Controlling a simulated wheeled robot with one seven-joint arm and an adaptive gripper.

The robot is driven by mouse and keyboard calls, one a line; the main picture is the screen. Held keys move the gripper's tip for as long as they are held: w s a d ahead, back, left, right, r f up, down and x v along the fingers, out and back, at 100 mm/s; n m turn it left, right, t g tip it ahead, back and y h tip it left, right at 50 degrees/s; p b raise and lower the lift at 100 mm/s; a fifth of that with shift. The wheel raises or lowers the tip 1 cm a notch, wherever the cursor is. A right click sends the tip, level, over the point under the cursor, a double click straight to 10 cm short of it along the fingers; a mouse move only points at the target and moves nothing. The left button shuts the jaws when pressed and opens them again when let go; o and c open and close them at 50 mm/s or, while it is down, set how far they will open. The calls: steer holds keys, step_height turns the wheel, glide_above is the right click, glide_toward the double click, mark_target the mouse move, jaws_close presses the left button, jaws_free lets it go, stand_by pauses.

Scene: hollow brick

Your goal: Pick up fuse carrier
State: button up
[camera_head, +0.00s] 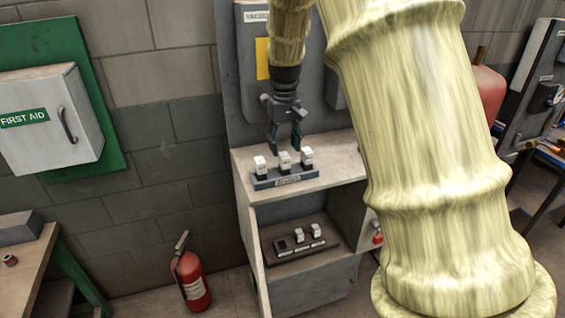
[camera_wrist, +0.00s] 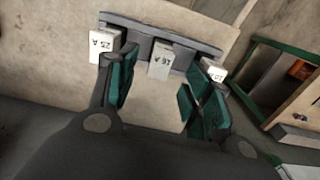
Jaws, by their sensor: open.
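Three white-topped fuse carriers stand in a row in a grey-blue rack (camera_head: 286,180) on the upper shelf. In the head view they are the left carrier (camera_head: 260,163), the middle carrier (camera_head: 284,158) and the right carrier (camera_head: 307,155). In the wrist view the left one (camera_wrist: 104,43) reads 25 A and the middle one (camera_wrist: 161,60) reads 16 A; the right one (camera_wrist: 214,72) is partly hidden by a finger. My gripper (camera_head: 285,146) is open and empty just above the rack. Its teal fingers (camera_wrist: 160,95) straddle the middle carrier's line of view, apart from it.
A lower shelf holds a dark fuse block (camera_head: 300,243) with two white carriers and one empty-looking slot. The cabinet (camera_head: 278,70) rises behind the shelf.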

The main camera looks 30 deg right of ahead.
mark_target(284, 155)
steer(key=shift+w+d+f, duration=0.1)
steer(key=shift+f, duration=0.5)
steer(key=shift+s+f+p, duration=0.2)
steer(key=shift+f+p, duration=0.2)
steer(key=shift+f, duration=0.05)
step_height(284, 155, down, 4)
steer(key=shift+w+f+p, duration=0.1)
steer(key=shift+f+p, duration=0.05)
steer(key=shift+p, duration=0.5)
steer(key=shift+c, duration=0.4)
jaws_close()
